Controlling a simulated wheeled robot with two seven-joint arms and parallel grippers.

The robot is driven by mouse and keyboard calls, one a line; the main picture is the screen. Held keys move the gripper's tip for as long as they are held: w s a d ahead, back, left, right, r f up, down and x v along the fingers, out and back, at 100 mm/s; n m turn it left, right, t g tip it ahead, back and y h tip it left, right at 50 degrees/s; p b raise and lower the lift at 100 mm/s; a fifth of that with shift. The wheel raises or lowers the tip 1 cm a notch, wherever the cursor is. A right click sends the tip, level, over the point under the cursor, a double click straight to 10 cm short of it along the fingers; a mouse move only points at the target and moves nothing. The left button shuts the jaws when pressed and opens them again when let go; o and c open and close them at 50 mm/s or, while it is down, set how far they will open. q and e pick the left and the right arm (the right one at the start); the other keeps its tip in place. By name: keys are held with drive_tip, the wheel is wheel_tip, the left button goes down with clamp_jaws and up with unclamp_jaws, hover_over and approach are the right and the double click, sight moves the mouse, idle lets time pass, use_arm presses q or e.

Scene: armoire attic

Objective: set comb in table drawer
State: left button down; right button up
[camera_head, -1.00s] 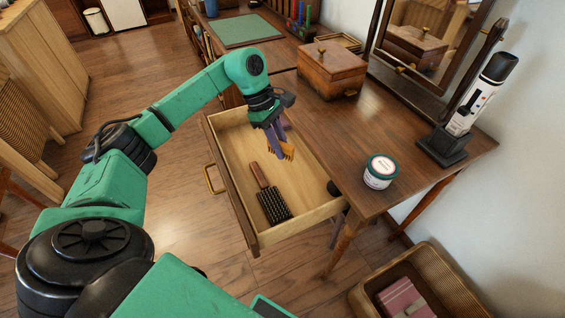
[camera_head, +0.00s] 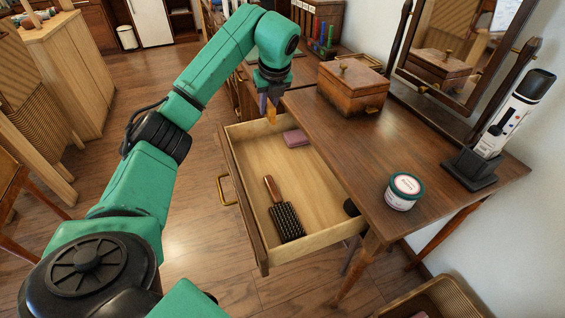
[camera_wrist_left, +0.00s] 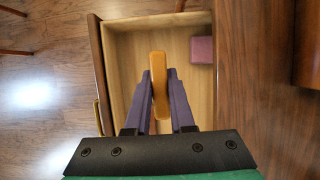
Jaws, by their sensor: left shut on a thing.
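The open table drawer (camera_head: 262,160) sticks out from the wooden table (camera_head: 340,150). My left gripper (camera_head: 267,105) is shut on an orange comb (camera_head: 271,114) above the far end of the drawer. In the left wrist view the comb (camera_wrist_left: 160,88) stands between the two purple fingers (camera_wrist_left: 163,100), with the drawer floor (camera_wrist_left: 193,85) below. A brush with a wooden handle (camera_head: 283,213) and a mauve block-like item (camera_head: 296,138) lie in the drawer. My right gripper is out of view.
On the table stand a wooden box (camera_head: 352,85), a white jar with a green lid (camera_head: 404,191), a mirror (camera_head: 440,55) and a white device on a black base (camera_head: 503,120). The drawer's middle floor is clear. A wicker basket (camera_head: 455,292) stands at lower right.

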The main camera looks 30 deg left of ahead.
use_arm(q)
wheel_tip(320, 180, down, 16)
drive_tip(key=shift+r+b, duration=0.2)
drive_tip(key=shift+b, duration=0.7)
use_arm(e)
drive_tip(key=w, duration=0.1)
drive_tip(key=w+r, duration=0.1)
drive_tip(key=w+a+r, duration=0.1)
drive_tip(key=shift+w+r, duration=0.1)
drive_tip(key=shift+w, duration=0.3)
use_arm(q)
drive_tip(key=c, duration=0.8)
unclamp_jaws()
drive_tip(key=shift+r, duration=0.1)
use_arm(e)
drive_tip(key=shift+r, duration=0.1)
use_arm(q)
drive_tip(key=shift+d+r, duration=0.1)
drive_tip(key=shift+r, duration=0.25)
drive_tip(key=p+v, duration=0.1)
drive_tip(key=v, duration=1)
drive_tip(key=shift+r, duration=0.1)
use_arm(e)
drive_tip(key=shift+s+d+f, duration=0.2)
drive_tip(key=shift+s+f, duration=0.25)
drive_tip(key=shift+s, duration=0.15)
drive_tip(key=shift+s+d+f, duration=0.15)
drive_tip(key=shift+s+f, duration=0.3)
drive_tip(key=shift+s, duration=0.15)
